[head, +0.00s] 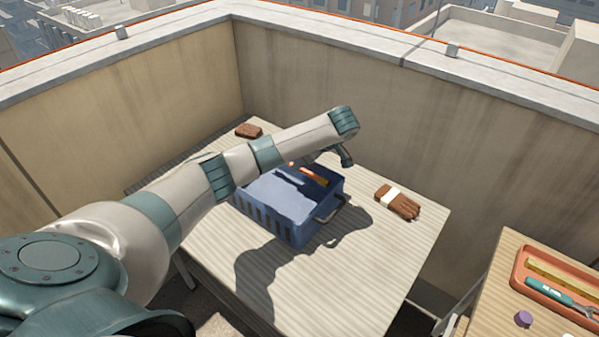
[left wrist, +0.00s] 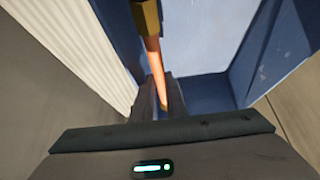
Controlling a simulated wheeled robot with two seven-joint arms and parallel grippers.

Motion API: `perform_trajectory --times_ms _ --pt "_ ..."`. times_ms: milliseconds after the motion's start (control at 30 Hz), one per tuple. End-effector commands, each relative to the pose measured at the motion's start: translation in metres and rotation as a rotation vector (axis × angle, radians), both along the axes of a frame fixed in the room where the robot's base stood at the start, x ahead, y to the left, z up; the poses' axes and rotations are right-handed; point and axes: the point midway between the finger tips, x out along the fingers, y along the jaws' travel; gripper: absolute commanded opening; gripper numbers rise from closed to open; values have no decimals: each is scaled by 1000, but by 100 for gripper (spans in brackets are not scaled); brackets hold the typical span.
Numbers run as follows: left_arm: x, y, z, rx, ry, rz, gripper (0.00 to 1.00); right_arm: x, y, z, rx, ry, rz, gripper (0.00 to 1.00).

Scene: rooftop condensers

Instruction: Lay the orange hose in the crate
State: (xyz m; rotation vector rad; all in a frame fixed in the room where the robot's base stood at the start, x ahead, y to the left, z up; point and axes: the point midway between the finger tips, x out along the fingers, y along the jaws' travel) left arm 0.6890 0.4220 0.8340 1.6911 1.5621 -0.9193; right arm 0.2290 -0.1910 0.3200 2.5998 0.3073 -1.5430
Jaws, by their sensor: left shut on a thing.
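The blue crate (head: 272,222) stands on the slatted table, with a metal handle on its right side. My left arm reaches across above it, and its shadow falls into the crate. My left gripper (left wrist: 163,97) is shut on the orange hose (left wrist: 155,62), which has a brass end. In the left wrist view the hose shows against the crate's inside (left wrist: 205,40). In the head view a short piece of the hose (head: 312,173) shows at the crate's far side. The fingertips are mostly hidden there. I cannot tell whether the hose touches the crate floor. My right gripper is out of view.
Brown gloves with a white band (head: 398,202) lie right of the crate. A small brown block (head: 249,130) lies at the table's back corner. Parapet walls (head: 340,80) close off the back. A second table holds an orange tray (head: 519,280) of tools and a purple cap (head: 523,319).

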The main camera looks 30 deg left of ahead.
Motion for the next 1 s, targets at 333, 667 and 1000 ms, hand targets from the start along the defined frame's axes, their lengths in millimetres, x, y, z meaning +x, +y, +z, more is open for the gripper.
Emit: perform_trajectory --times_ms 333,667,1000 --pt "-1 0 -21 2 5 0 0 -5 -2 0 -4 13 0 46" --pt "0 0 -38 2 0 0 0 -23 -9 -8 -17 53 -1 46" --pt "0 0 -43 1 0 1 0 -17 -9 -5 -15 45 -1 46"
